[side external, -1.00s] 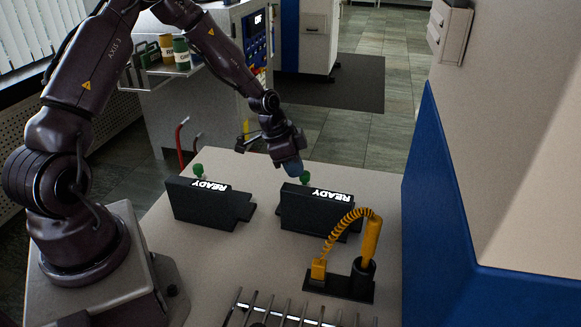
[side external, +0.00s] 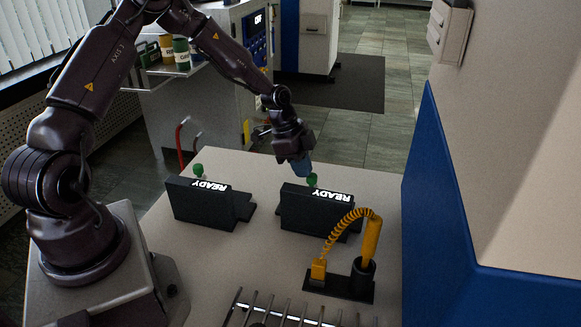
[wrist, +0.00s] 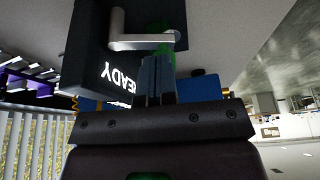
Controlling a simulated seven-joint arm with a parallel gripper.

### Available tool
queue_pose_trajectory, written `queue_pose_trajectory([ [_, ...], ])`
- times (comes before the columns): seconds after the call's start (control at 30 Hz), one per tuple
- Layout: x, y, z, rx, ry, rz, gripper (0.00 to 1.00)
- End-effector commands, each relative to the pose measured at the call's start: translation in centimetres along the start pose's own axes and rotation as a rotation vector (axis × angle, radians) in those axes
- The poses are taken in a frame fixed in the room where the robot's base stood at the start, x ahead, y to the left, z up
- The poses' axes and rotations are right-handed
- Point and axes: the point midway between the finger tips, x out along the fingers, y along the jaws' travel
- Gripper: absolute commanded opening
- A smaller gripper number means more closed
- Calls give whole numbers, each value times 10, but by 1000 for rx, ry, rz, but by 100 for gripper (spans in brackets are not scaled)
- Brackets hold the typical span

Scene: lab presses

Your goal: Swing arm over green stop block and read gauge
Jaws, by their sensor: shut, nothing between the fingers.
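Two black units with lit READY displays stand on the bench, a left unit (side external: 200,206) and a right unit (side external: 308,209). A green knob-like piece (side external: 198,170) shows behind the left unit and another green piece (side external: 311,180) behind the right one. My gripper (side external: 302,170) is shut and empty above the right unit's back edge, close to its green piece. In the wrist view, my blue fingertips (wrist: 157,72) are just in front of the green piece (wrist: 160,32) and a grey metal lever (wrist: 138,42) beside the READY unit (wrist: 90,60). Contact cannot be told. No gauge reading is visible.
A yellow tool with a coiled cord (side external: 370,240) stands in a black holder at the front right. A metal rack (side external: 285,315) lies at the front edge. A blue and beige wall (side external: 440,190) bounds the bench at right. Bench space between the units and the holder is clear.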

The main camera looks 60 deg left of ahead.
Motion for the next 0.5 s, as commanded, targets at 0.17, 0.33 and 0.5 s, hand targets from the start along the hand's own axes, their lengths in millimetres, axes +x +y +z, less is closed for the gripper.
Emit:
queue_pose_trajectory([
  [0.17, 1, 0, -2, 47, 1, 20, 0],
  [0.33, 2, 0, -4, 87, 0, 36, 0],
  [0.5, 3, 0, -6, 124, 0, 49, 0],
])
